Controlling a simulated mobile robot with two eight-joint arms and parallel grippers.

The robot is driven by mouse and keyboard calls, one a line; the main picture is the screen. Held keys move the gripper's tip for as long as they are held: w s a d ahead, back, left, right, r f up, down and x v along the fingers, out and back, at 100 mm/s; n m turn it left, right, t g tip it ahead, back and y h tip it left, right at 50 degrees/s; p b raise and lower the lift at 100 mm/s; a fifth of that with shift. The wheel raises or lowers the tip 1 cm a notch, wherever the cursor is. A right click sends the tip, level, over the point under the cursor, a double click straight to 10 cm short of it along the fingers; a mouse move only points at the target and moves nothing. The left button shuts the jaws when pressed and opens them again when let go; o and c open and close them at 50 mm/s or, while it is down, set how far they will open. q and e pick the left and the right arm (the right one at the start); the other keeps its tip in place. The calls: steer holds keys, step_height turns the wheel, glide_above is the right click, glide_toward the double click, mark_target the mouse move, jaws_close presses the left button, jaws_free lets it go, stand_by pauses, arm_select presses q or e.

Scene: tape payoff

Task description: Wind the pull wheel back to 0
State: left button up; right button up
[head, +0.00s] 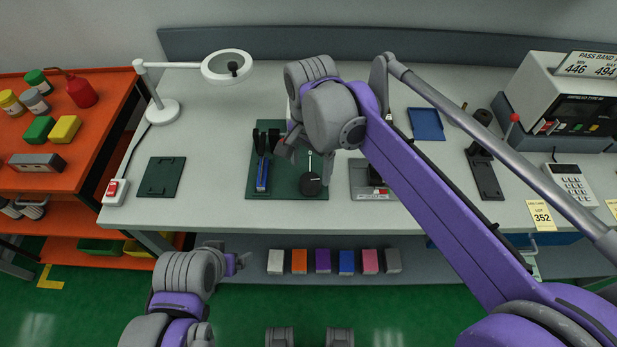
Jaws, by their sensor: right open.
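A dark green base plate (286,191) lies on the grey bench near the middle. A dark round wheel (311,184) sits on its right part, with a thin light upright piece just behind it. I take it for the pull wheel; no scale or number on it can be read. A black and blue upright piece (262,172) stands on the plate's left part. My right gripper (286,148) is open over the back of the plate, apart from the wheel. My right wrist hides what lies behind. My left gripper (240,263) hangs low in front of the bench, away from the plate; its jaws are unclear.
A magnifier lamp (163,111), a dark green mat (161,177) and a red switch box (115,191) are left of the plate. A grey block (371,193) is close on its right. A blue tray (426,124) and a test machine (565,100) stand farther right.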

mark_target(310, 180)
step_height(310, 180, down, 5)
steer(key=shift+f, duration=0.1)
stand_by(0.3)
steer(key=c, duration=1.4)
